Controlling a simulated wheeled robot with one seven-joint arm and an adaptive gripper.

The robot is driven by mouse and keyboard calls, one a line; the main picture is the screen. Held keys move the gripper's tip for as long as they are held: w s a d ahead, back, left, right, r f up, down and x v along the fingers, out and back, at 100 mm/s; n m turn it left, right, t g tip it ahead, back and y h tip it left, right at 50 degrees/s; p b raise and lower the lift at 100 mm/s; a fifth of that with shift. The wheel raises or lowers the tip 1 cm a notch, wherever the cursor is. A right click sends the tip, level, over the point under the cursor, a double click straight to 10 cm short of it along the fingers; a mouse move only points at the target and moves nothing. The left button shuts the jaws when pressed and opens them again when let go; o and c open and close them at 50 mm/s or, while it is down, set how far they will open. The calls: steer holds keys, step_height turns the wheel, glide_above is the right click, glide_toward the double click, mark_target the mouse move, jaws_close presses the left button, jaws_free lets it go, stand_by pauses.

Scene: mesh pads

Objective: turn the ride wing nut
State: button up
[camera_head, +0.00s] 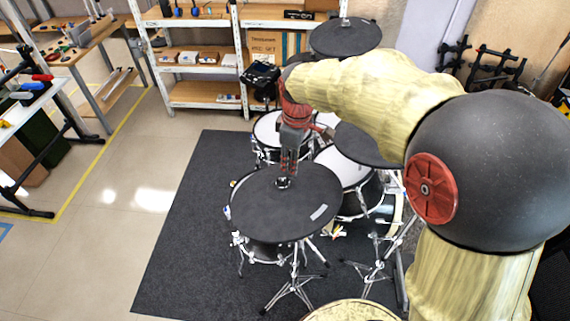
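The ride cymbal pad (262,216) is a large round black pad in the middle of the camera_head view, on a chrome stand. The wing nut (283,184) is a small shiny piece at the pad's centre. My gripper (288,171) points down just above the wing nut, with its fingertips close to it. Whether the fingers touch the nut, and how far apart they are, is too small to tell.
Drums with white mesh heads (343,165) stand behind and right of the ride pad. Other black cymbal pads are at the back (345,37) and right (367,146). A dark mat (185,240) lies below, with free floor at left. Shelves (205,67) stand behind.

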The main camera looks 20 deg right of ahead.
mark_target(283, 181)
steer(key=w+f+n+p, duration=0.1)
steer(key=w+f, duration=0.1)
steer(key=f, duration=0.2)
steer(key=w+f+n+g+p, duration=0.1)
steer(key=w+f+n, duration=0.1)
steer(key=f, duration=0.3)
steer(key=w+f+n+g+p, duration=0.1)
steer(key=w+f+p, duration=0.1)
steer(key=f, duration=0.2)
steer(key=shift+w+a+f, duration=0.2)
steer(key=shift+f, duration=0.05)
steer(key=c, duration=0.3)
jaws_close()
